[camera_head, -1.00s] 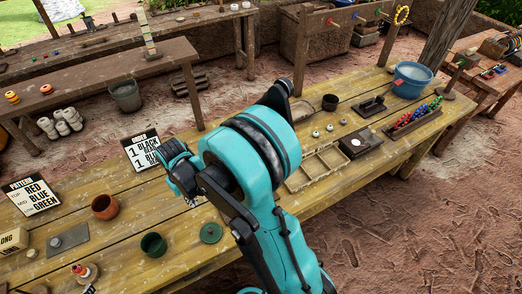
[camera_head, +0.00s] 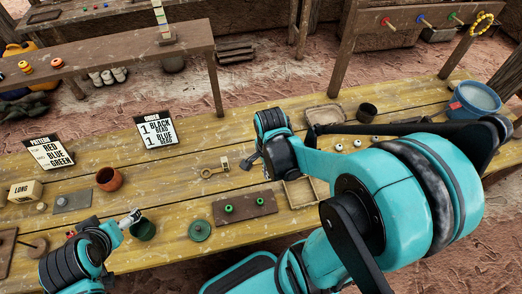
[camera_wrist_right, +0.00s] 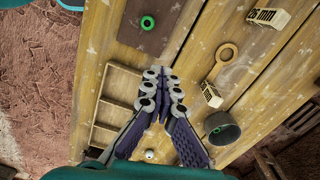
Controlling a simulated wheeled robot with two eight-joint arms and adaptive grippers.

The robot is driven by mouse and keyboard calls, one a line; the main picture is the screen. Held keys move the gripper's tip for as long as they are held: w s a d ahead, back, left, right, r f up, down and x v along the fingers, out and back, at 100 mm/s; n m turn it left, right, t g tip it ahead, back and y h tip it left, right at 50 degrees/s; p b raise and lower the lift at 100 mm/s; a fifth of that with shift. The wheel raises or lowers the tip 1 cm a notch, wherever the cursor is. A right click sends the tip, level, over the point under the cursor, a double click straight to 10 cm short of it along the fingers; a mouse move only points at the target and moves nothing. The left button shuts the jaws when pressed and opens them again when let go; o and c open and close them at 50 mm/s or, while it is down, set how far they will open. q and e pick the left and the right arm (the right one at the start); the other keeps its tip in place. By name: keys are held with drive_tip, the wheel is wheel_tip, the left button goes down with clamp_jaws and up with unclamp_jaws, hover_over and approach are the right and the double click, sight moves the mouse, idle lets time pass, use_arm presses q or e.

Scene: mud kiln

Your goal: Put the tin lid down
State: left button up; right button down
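A round green lid (camera_head: 199,230) with a small knob lies flat on the table in the head view, apart from the green tin (camera_head: 142,229), which stands to its left. My left gripper (camera_head: 131,217) is just above and left of the tin; its fingers are too small to read. My right gripper (camera_head: 251,162) is above the table's middle, away from the lid. In the right wrist view its fingers (camera_wrist_right: 164,78) converge with their tips together and nothing visible between them. The lid does not show in that view.
A wooden loop tool (camera_head: 215,168) and a sectioned tray (camera_head: 300,192) are near my right gripper. An orange pot (camera_head: 109,179) and sign cards stand at the left and back. A dark cup (camera_wrist_right: 222,128) shows in the wrist view.

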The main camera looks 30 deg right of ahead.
use_arm(q)
drive_tip(key=shift+s, duration=0.15)
use_arm(e)
drive_tip(key=shift+s, duration=0.2)
drive_tip(key=shift+w+d, duration=0.1)
idle(0.3)
use_arm(q)
wheel_tip(320, 180, down, 3)
drive_tip(key=b, duration=0.2)
drive_tip(key=shift+r+b, duration=0.15)
drive_tip(key=shift+b, duration=0.25)
drive_tip(key=shift+o, duration=0.2)
use_arm(e)
drive_tip(key=w+a+r+n+t, duration=0.2)
drive_tip(key=a+r+n+t, duration=0.5)
drive_tip(key=n, duration=1.2)
drive_tip(key=shift+a+r, duration=0.2)
drive_tip(key=shift+r, duration=0.95)
use_arm(q)
drive_tip(key=shift+d, duration=0.15)
